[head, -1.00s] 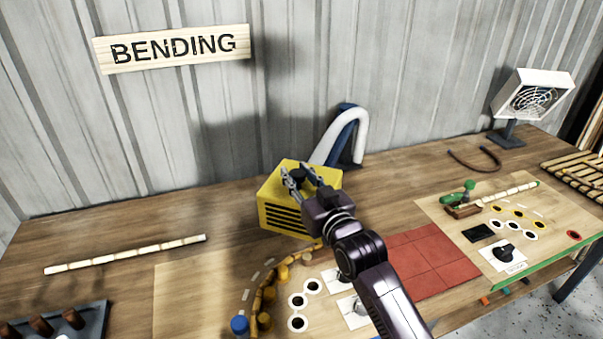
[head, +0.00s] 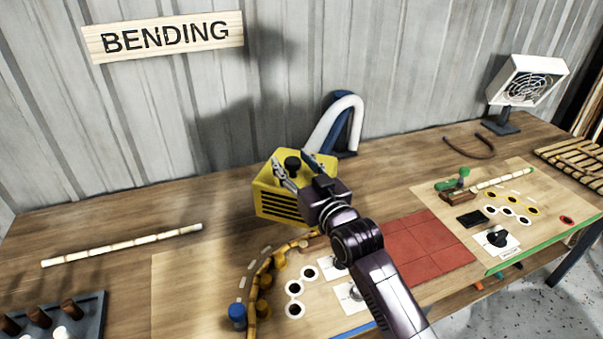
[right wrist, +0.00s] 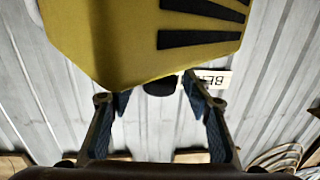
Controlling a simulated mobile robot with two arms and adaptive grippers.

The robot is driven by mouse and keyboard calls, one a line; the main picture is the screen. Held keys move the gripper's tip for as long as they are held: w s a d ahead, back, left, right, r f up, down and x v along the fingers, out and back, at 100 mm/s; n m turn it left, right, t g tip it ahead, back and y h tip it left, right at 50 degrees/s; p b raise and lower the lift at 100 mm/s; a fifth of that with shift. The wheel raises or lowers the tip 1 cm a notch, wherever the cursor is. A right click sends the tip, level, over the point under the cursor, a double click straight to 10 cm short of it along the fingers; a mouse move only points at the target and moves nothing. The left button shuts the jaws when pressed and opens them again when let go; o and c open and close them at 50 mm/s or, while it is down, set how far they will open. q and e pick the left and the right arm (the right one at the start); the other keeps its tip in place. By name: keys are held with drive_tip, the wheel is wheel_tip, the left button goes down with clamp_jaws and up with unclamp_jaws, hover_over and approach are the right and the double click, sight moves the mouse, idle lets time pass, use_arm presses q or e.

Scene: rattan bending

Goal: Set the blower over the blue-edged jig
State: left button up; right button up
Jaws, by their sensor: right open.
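The yellow vented box with a black top knob, which I take for the blower (head: 280,205), stands upright behind the curved row of pegs. It also fills the top of the right wrist view (right wrist: 130,40). My right gripper (head: 292,163) is open, its fingers on either side of the knob (right wrist: 160,84) with gaps visible in the wrist view. The left-hand jig board (head: 195,285) carries a bent rattan strip along its pegs, with a blue peg at the front. A little blue shows at its front edge; my arm hides part. My left gripper is out of view.
Red tiles (head: 415,250) lie right of my arm. A green-edged board (head: 465,235) is further right. A white grilled unit (head: 528,82) stands behind it. A white hose on a blue stand (head: 338,120) is behind the box. A straight cane (head: 120,245) lies left.

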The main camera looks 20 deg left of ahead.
drive_tip(key=v, duration=1.1)
drive_tip(key=shift+s+d, duration=0.2)
drive_tip(key=shift+s, duration=0.05)
